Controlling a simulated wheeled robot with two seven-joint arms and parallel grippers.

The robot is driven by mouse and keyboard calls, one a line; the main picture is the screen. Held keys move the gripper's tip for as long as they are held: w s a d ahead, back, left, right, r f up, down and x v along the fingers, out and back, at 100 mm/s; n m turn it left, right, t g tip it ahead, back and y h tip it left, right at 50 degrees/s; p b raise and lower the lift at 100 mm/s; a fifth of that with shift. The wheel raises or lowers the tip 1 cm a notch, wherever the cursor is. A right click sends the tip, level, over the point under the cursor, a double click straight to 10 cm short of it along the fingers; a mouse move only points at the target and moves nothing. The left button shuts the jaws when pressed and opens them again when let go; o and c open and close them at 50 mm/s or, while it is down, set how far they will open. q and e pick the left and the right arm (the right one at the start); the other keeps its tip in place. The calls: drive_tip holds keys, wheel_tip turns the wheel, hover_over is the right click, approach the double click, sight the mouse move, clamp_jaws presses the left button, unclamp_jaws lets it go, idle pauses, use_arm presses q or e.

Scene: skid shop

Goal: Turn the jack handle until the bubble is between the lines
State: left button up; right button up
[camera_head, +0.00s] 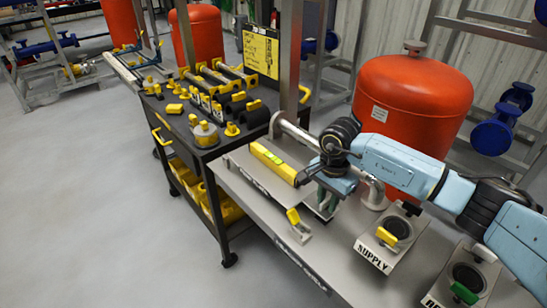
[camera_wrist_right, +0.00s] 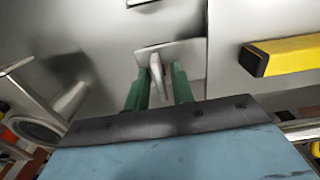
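The yellow spirit level (camera_head: 272,160) lies on a raised steel plate (camera_head: 245,166). Its green vial shows, but the bubble is too small to read against the lines. One end of the level shows in the right wrist view (camera_wrist_right: 290,52). My right gripper (camera_head: 324,204) points down at the plate's right side. In the right wrist view its green fingers (camera_wrist_right: 160,88) stand apart, one on each side of a grey lever (camera_wrist_right: 157,76), apparently the jack handle. Gaps show beside the lever, so the fingers do not appear closed on it. My left gripper is not in view.
Yellow-handled (camera_head: 387,237) and green-handled (camera_head: 464,292) valves stand on the bench to the right. A small yellow-topped clip (camera_head: 294,217) sits near the front edge. A black tool cart (camera_head: 205,153) adjoins on the left. A red tank (camera_head: 412,100) stands behind my right arm.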

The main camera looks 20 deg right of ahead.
clamp_jaws()
drive_tip(key=m, duration=0.2)
drive_tip(key=shift+m+p, duration=0.35)
drive_tip(key=shift+m, duration=0.45)
drive_tip(key=shift+m+p, duration=0.4)
drive_tip(key=shift+m, duration=1.3)
